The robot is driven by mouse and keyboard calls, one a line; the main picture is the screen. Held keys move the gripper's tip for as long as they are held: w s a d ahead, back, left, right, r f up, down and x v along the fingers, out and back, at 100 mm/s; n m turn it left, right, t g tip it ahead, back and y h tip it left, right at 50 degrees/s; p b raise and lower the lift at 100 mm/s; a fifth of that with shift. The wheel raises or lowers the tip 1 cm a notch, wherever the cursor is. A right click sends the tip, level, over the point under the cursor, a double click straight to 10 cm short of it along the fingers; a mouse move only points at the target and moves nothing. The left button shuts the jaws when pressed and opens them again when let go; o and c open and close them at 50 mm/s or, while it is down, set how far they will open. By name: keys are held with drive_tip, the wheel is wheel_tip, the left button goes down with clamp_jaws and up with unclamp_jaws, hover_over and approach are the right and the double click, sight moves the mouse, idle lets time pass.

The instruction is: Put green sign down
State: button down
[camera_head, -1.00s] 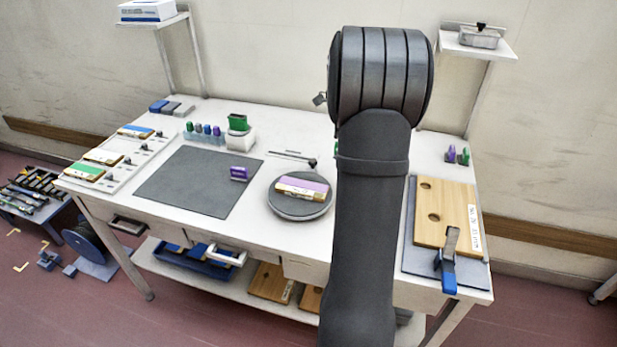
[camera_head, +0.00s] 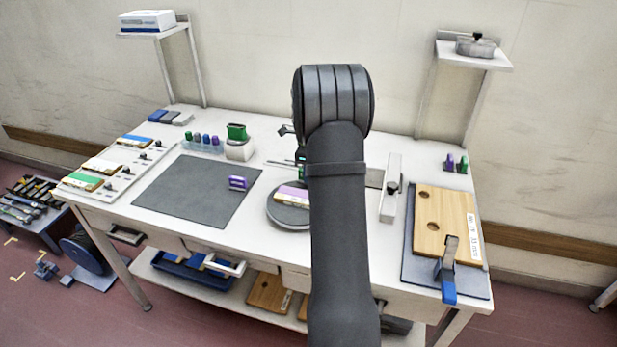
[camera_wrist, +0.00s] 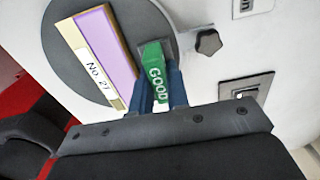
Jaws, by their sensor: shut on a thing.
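The green sign (camera_wrist: 154,66), a small block marked "GOOD", is in the wrist view between the two blue fingers of my gripper (camera_wrist: 160,78), which is shut on it. It overlaps the edge of the round dark turntable (camera_wrist: 68,55), beside the purple-and-cream block (camera_wrist: 105,45) labelled "No. 27". I cannot tell whether the sign touches a surface. In the head view, the turntable (camera_head: 277,215) and block (camera_head: 289,196) are partly hidden by my arm. My gripper is mostly hidden there, behind the arm.
A grey mat (camera_head: 190,190) bears a small purple sign (camera_head: 238,183). A white holder (camera_head: 240,150) with a green top stands behind it. A white upright fixture (camera_head: 391,190) and a clamped wooden board (camera_head: 445,225) are at right. The wrist view shows a dark knob (camera_wrist: 208,42) near the sign.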

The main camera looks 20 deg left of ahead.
drive_tip(key=shift+f, duration=0.9)
drive_tip(key=c, duration=1.4)
unclamp_jaws()
drive_tip(key=shift+f, duration=0.15)
wheel_tip(320, 180, up, 12)
drive_tip(key=shift+r, duration=0.2)
drive_tip(key=shift+f, duration=0.1)
drive_tip(key=shift+f, duration=4.3)
